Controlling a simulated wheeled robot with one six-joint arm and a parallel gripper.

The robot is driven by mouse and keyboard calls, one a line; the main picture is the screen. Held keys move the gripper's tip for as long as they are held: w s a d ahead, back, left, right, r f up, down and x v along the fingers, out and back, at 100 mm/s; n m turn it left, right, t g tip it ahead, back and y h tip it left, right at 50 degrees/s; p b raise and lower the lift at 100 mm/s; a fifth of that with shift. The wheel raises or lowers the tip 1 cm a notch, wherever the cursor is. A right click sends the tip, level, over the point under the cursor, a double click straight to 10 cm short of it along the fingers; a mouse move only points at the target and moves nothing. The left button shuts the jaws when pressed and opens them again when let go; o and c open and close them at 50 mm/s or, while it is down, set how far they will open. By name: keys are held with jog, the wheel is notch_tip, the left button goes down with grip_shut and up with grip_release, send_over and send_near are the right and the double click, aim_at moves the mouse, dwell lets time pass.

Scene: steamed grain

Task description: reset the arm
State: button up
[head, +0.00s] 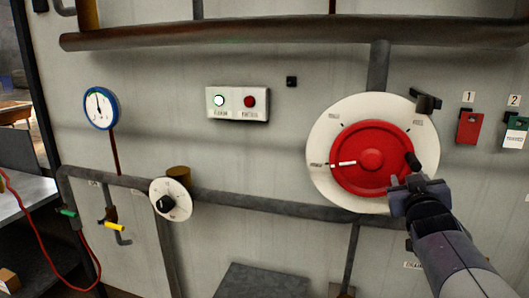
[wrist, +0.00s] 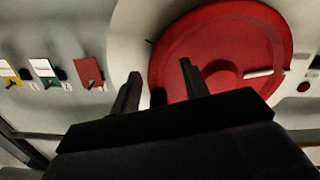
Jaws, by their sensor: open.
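My gripper (head: 408,180) is in front of the lower right edge of a red round wheel (head: 362,178), which sits on a white round dial plate (head: 320,132). A white pointer mark on the wheel points left. In the wrist view my gripper (wrist: 160,82) has its two dark fingers apart, with the red wheel (wrist: 245,45) behind and to the right. A small dark knob (wrist: 158,97) shows between the fingers; this black knob (head: 413,161) is at the wheel's right edge. I cannot tell whether the fingers touch it.
A panel (head: 237,103) has a lit green button and a red button. A blue-rimmed gauge (head: 101,107), a small white dial (head: 170,200) and grey pipes (head: 290,207) are on the wall. A dark box (head: 262,282) stands below.

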jog(key=f+m, duration=0.1)
jog(key=m, duration=0.1)
jog(key=shift+a+f+m, duration=0.35)
jog(key=shift+m, duration=0.05)
jog(key=s+m, duration=0.1)
jog(key=s+a+f+m, duration=0.2)
jog(key=shift+s+a+p, duration=0.2)
jog(key=shift+a+p, duration=0.05)
jog(key=shift+p, duration=0.15)
